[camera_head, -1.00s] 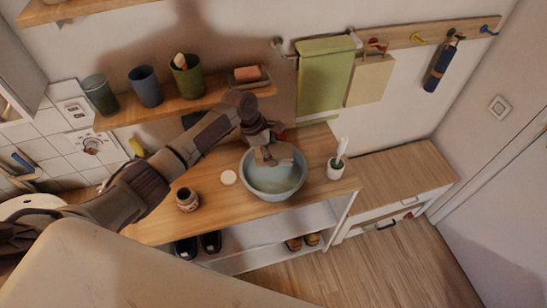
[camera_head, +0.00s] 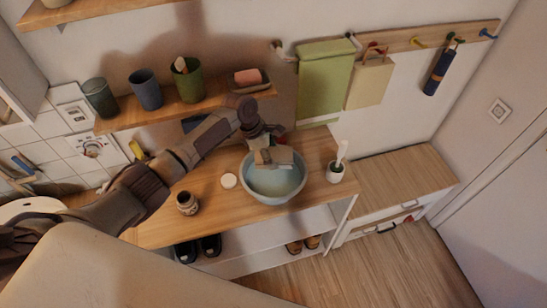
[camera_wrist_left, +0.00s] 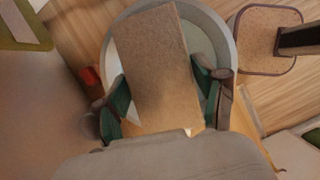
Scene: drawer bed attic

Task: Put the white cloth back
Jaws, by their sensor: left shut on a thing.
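My left gripper (camera_head: 265,140) reaches in from the left over the light blue bowl (camera_head: 272,187) on the wooden counter. It is shut on a pale, flat, rectangular cloth (camera_head: 275,157), which hangs over the back part of the bowl. In the left wrist view the cloth (camera_wrist_left: 158,55) looks tan in the shade and sits between the green finger pads of the gripper (camera_wrist_left: 161,85). The bowl's rim (camera_wrist_left: 226,28) shows behind it. I cannot tell whether the cloth touches the bowl. My right gripper is not in view.
A brown jar (camera_head: 187,202) and a small white disc (camera_head: 228,181) stand left of the bowl, a white toothbrush cup (camera_head: 335,170) right. Above are a shelf (camera_head: 215,103) with cups and a soap dish, and a hook rail (camera_head: 400,40) with a green towel (camera_head: 324,75).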

